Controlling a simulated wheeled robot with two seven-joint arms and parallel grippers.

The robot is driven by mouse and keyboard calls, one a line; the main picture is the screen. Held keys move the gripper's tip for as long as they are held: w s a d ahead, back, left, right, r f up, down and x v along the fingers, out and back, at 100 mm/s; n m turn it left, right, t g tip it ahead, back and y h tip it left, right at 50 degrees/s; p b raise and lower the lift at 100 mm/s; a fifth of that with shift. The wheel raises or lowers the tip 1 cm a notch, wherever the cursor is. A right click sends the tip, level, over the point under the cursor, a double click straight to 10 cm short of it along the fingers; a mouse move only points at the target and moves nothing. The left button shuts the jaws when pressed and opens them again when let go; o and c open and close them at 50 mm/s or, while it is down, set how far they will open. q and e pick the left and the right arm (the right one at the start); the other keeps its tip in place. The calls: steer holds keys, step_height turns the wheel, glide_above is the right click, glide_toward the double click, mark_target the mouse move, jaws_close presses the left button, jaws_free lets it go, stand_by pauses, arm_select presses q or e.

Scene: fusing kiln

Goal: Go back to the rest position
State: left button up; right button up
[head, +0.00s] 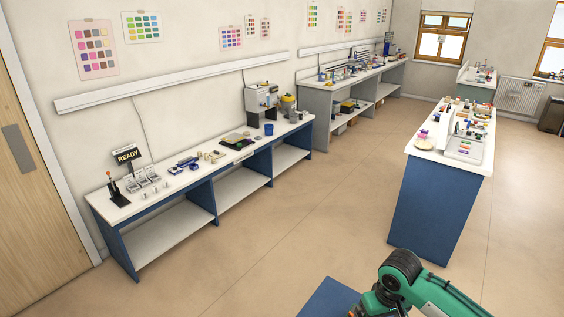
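Neither of my grippers shows in the head view. A green and black arm link of mine (405,285) comes in at the bottom right. Its far end is cut off by the lower edge, so whatever it may hold is hidden. No other part of my arms can be made out clearly.
A long blue and white bench (165,205) stands along the left wall, with a READY sign (127,155), small trays and a kiln-like machine (262,97). A blue island (432,205) holding tools stands at right. The tan floor (285,230) between is clear. A wooden door (35,190) is at left.

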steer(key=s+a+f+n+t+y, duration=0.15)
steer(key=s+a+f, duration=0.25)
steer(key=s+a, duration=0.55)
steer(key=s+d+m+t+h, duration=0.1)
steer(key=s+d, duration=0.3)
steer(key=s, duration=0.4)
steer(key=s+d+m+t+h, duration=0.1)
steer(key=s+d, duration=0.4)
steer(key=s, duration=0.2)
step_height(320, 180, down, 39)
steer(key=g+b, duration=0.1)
steer(key=b, duration=0.9)
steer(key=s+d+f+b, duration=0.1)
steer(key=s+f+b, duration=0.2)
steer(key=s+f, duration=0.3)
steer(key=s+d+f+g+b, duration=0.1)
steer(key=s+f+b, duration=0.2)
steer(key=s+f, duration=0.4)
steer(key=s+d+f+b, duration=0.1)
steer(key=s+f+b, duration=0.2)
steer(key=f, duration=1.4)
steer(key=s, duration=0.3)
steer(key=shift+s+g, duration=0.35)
